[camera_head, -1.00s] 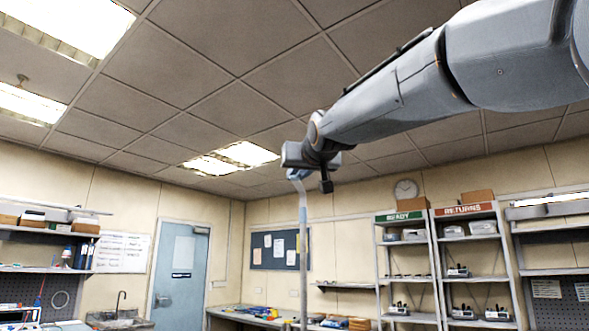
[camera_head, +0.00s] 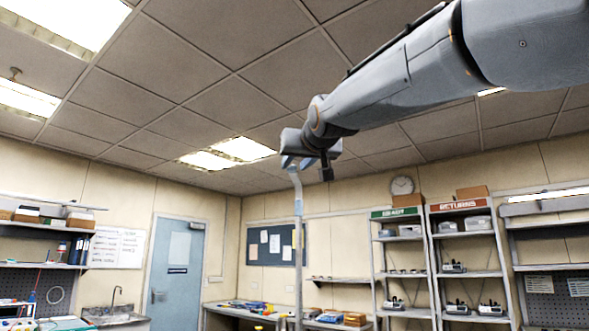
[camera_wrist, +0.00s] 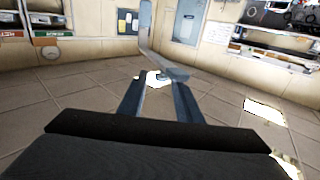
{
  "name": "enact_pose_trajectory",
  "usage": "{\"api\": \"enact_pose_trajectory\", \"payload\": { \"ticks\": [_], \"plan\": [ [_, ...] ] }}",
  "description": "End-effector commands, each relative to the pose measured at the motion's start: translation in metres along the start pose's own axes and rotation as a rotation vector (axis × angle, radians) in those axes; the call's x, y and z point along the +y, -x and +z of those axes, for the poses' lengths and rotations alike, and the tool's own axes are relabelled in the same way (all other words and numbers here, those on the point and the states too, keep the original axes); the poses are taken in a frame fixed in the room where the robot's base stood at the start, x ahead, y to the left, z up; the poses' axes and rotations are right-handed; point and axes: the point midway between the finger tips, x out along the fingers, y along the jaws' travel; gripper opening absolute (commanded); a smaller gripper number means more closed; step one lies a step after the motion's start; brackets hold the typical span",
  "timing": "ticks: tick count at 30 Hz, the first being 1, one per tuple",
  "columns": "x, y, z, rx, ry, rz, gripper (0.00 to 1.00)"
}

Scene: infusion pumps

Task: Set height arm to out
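A slim upright pole (camera_head: 299,250) rises in the middle of the head view. Its pale bent top piece (camera_head: 296,180), which looks like the height arm, leans up toward my gripper (camera_head: 297,163). In the wrist view the grey bent piece (camera_wrist: 150,42) comes down from the top edge and ends in a foot between or just beyond the fingertips. My gripper (camera_wrist: 157,84) has its two blue-grey fingers apart in that view, with a gap between them. I cannot tell whether the piece touches a finger. The pole's base is out of view.
The ceiling is close above my arm. Behind stand shelves marked READY (camera_head: 397,213) and RETURNS (camera_head: 461,206), a workbench (camera_head: 222,308), a blue door (camera_head: 176,270) and a sink (camera_head: 112,316). The air around the pole looks clear.

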Motion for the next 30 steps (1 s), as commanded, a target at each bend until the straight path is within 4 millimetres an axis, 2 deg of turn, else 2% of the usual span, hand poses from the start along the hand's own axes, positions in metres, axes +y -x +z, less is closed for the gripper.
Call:
{"api": "enact_pose_trajectory", "payload": {
  "ticks": [3,9,15,22,27,30],
  "plan": [
    [0.000,0.021,0.002,0.004,0.000,0.000,0.31],
    [0.001,0.048,0.002,0.003,0.001,0.001,0.31],
    [0.001,0.060,0.001,0.001,0.001,0.001,0.31],
    [0.001,0.060,0.000,0.001,0.000,0.001,0.31],
    [0.001,0.059,0.001,-0.001,0.000,0.002,0.03],
    [0.000,0.059,0.003,-0.004,0.001,0.000,0.00]
  ]
}}
